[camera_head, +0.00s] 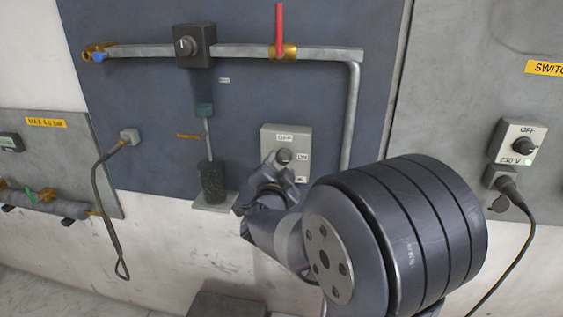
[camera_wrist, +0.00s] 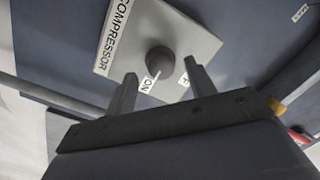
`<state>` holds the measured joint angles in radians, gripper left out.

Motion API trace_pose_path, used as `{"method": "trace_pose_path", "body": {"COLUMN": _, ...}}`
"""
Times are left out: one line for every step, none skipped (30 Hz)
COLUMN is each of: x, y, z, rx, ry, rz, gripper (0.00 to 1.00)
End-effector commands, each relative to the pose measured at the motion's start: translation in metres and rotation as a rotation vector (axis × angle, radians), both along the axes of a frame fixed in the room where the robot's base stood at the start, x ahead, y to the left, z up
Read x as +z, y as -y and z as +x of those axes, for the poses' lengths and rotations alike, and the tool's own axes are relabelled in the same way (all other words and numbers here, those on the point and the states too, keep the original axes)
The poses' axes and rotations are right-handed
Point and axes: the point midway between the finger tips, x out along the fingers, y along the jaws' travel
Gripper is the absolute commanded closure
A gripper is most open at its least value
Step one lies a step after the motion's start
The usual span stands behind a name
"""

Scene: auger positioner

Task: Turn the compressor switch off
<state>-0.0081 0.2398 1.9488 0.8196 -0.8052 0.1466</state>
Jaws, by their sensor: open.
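The compressor switch is a light grey box (camera_head: 297,136) with a round dark knob (camera_head: 284,156) on the blue-grey wall panel. In the wrist view its plate (camera_wrist: 190,38) carries a COMPRESSOR label, and the knob (camera_wrist: 160,60) stands out from it. An ON label (camera_wrist: 149,83) lies beside the knob; a second label is partly hidden by a finger. I cannot clearly tell the knob's pointer direction. My gripper (camera_head: 264,178) is open in front of the box's lower left part. In the wrist view its fingers (camera_wrist: 159,72) are spread on either side of the knob, apparently not touching it.
A grey pipe (camera_head: 353,110) runs down right of the switch, below a red lever (camera_head: 280,25). A dark cylinder (camera_head: 212,182) on a small ledge stands to the left.

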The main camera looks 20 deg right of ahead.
Motion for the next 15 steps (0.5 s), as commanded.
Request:
{"method": "trace_pose_path", "body": {"x": 0.000, "y": 0.004, "z": 0.006, "rx": -0.002, "ry": -0.001, "rz": 0.000, "gripper": 0.48}}
{"method": "trace_pose_path", "body": {"x": 0.000, "y": 0.006, "z": 0.009, "rx": -0.002, "ry": -0.001, "rz": 0.000, "gripper": 0.48}}
{"method": "trace_pose_path", "body": {"x": 0.001, "y": 0.008, "z": 0.012, "rx": -0.002, "ry": 0.001, "rz": 0.000, "gripper": 0.48}}
{"method": "trace_pose_path", "body": {"x": 0.000, "y": 0.009, "z": 0.015, "rx": -0.001, "ry": 0.000, "rz": 0.000, "gripper": 0.48}}
{"method": "trace_pose_path", "body": {"x": 0.000, "y": 0.010, "z": 0.016, "rx": -0.001, "ry": -0.001, "rz": 0.000, "gripper": 0.48}}
{"method": "trace_pose_path", "body": {"x": 0.000, "y": 0.011, "z": 0.018, "rx": 0.000, "ry": -0.001, "rz": -0.001, "gripper": 0.48}}
{"method": "trace_pose_path", "body": {"x": 0.000, "y": 0.012, "z": 0.020, "rx": 0.000, "ry": 0.000, "rz": 0.000, "gripper": 0.48}}
{"method": "trace_pose_path", "body": {"x": 0.000, "y": 0.012, "z": 0.020, "rx": 0.000, "ry": 0.000, "rz": 0.000, "gripper": 0.48}}
{"method": "trace_pose_path", "body": {"x": 0.000, "y": 0.013, "z": 0.021, "rx": 0.000, "ry": 0.000, "rz": 0.000, "gripper": 0.48}}
{"method": "trace_pose_path", "body": {"x": 0.000, "y": 0.013, "z": 0.022, "rx": 0.000, "ry": 0.000, "rz": 0.000, "gripper": 0.48}}
{"method": "trace_pose_path", "body": {"x": 0.000, "y": 0.013, "z": 0.022, "rx": 0.000, "ry": 0.000, "rz": 0.000, "gripper": 0.48}}
{"method": "trace_pose_path", "body": {"x": 0.000, "y": 0.013, "z": 0.022, "rx": 0.000, "ry": 0.000, "rz": 0.000, "gripper": 0.48}}
{"method": "trace_pose_path", "body": {"x": 0.000, "y": 0.013, "z": 0.022, "rx": 0.001, "ry": 0.001, "rz": 0.000, "gripper": 0.48}}
{"method": "trace_pose_path", "body": {"x": 0.000, "y": 0.013, "z": 0.022, "rx": 0.001, "ry": 0.001, "rz": 0.000, "gripper": 0.48}}
{"method": "trace_pose_path", "body": {"x": 0.000, "y": 0.013, "z": 0.022, "rx": 0.001, "ry": 0.001, "rz": 0.000, "gripper": 0.48}}
